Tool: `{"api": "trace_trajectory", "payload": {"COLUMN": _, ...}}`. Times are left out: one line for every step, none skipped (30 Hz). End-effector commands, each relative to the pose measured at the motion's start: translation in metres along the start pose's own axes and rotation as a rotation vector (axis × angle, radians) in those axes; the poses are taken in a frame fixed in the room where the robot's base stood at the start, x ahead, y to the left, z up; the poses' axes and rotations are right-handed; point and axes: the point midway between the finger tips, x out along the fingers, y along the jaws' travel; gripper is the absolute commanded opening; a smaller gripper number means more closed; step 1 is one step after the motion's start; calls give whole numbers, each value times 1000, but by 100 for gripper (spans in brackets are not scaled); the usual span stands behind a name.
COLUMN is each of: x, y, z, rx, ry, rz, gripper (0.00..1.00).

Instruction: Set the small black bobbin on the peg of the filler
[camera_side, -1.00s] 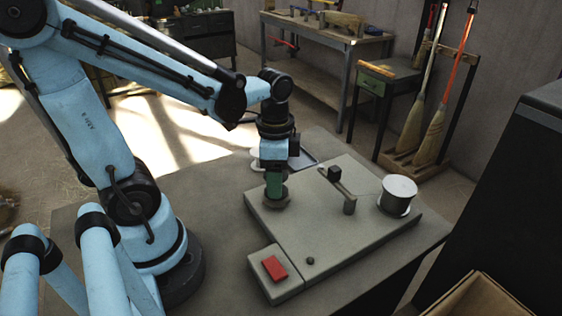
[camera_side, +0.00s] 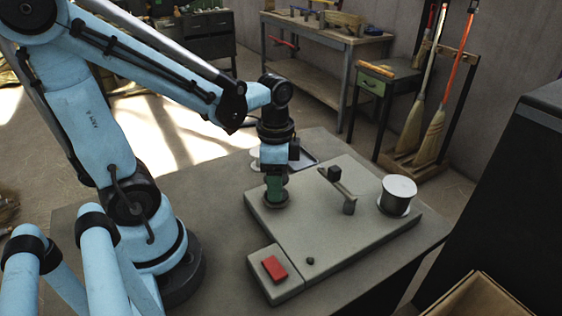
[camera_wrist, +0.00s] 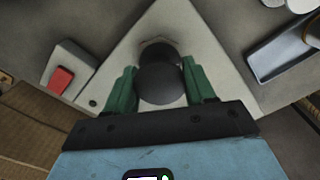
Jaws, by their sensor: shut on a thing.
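My gripper (camera_side: 274,186) points down at the left part of the grey filler plate (camera_side: 320,236). In the wrist view its green fingers (camera_wrist: 161,88) are closed on the small black bobbin (camera_wrist: 160,85), one finger on each side. In the side view the fingers largely hide the bobbin, which is low over or at a round dark seat on the plate. The peg is hidden, so I cannot tell whether the bobbin is around it. The filler plate also shows in the wrist view (camera_wrist: 215,65).
A white spool (camera_side: 398,192) stands at the plate's right end. A guide arm with a black block (camera_side: 334,173) rises mid-plate. A red button (camera_side: 274,268) is on the front box. A dark tray (camera_side: 303,161) lies behind the gripper. An open cardboard box (camera_side: 475,297) is front right.

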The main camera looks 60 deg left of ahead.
Motion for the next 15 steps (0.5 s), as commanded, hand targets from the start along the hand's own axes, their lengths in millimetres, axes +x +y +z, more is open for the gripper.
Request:
{"api": "trace_trajectory", "payload": {"x": 1, "y": 0, "z": 0, "rx": 0, "ry": 0, "rz": 0, "gripper": 25}}
{"api": "trace_trajectory", "payload": {"x": 2, "y": 0, "z": 0, "rx": 0, "ry": 0, "rz": 0, "gripper": 25}}
{"api": "trace_trajectory", "payload": {"x": 2, "y": 0, "z": 0, "rx": 0, "ry": 0, "rz": 0, "gripper": 25}}
{"api": "trace_trajectory", "payload": {"x": 3, "y": 0, "z": 0, "rx": 0, "ry": 0, "rz": 0, "gripper": 25}}
{"api": "trace_trajectory", "payload": {"x": 3, "y": 0, "z": 0, "rx": 0, "ry": 0, "rz": 0, "gripper": 57}}
{"api": "trace_trajectory", "payload": {"x": 3, "y": 0, "z": 0, "rx": 0, "ry": 0, "rz": 0, "gripper": 63}}
{"api": "trace_trajectory", "payload": {"x": 3, "y": 0, "z": 0, "rx": 0, "ry": 0, "rz": 0, "gripper": 65}}
{"api": "trace_trajectory", "payload": {"x": 3, "y": 0, "z": 0, "rx": 0, "ry": 0, "rz": 0, "gripper": 65}}
{"api": "trace_trajectory", "payload": {"x": 3, "y": 0, "z": 0, "rx": 0, "ry": 0, "rz": 0, "gripper": 65}}
{"api": "trace_trajectory", "payload": {"x": 3, "y": 0, "z": 0, "rx": 0, "ry": 0, "rz": 0, "gripper": 65}}
{"api": "trace_trajectory", "payload": {"x": 3, "y": 0, "z": 0, "rx": 0, "ry": 0, "rz": 0, "gripper": 65}}
{"api": "trace_trajectory", "payload": {"x": 3, "y": 0, "z": 0, "rx": 0, "ry": 0, "rz": 0, "gripper": 65}}
{"api": "trace_trajectory", "payload": {"x": 3, "y": 0, "z": 0, "rx": 0, "ry": 0, "rz": 0, "gripper": 65}}
{"api": "trace_trajectory", "payload": {"x": 2, "y": 0, "z": 0, "rx": 0, "ry": 0, "rz": 0, "gripper": 65}}
{"api": "trace_trajectory", "payload": {"x": 2, "y": 0, "z": 0, "rx": 0, "ry": 0, "rz": 0, "gripper": 65}}
